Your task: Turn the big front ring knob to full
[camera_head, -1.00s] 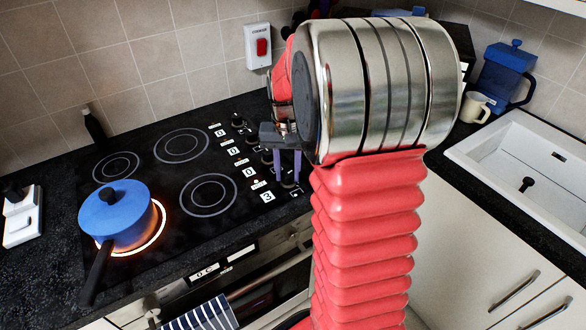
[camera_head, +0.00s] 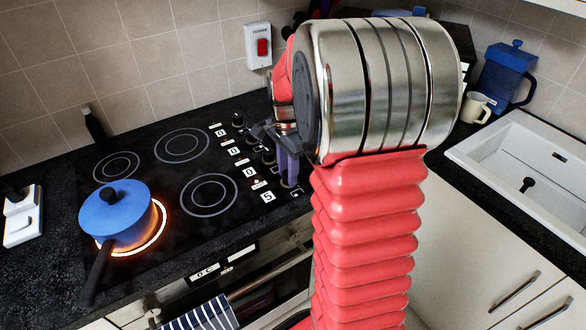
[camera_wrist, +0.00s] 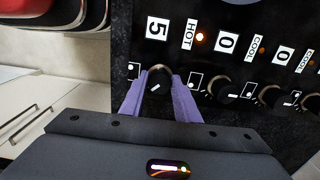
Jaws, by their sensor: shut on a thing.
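The held knob (camera_wrist: 158,84) is round and black with a white pointer line, and sits nearest the front of the hob's control column. My gripper (camera_head: 289,178) is shut on it; in the wrist view, its purple fingers (camera_wrist: 157,92) press on both sides. Beside the knob, a display reads 5 (camera_wrist: 157,27), with a HOT label (camera_wrist: 190,33) and a lit orange light. In the head view, the front-left ring (camera_head: 157,236) glows orange under a blue lidded pan (camera_head: 115,215). The front-right ring (camera_head: 208,195) is dark. My fingers mostly hide the knob in the head view.
Other knobs (camera_wrist: 222,91) stand in a row close beside my fingers, with displays reading 0 (camera_wrist: 227,43). A white sink (camera_head: 530,160) lies at the right.

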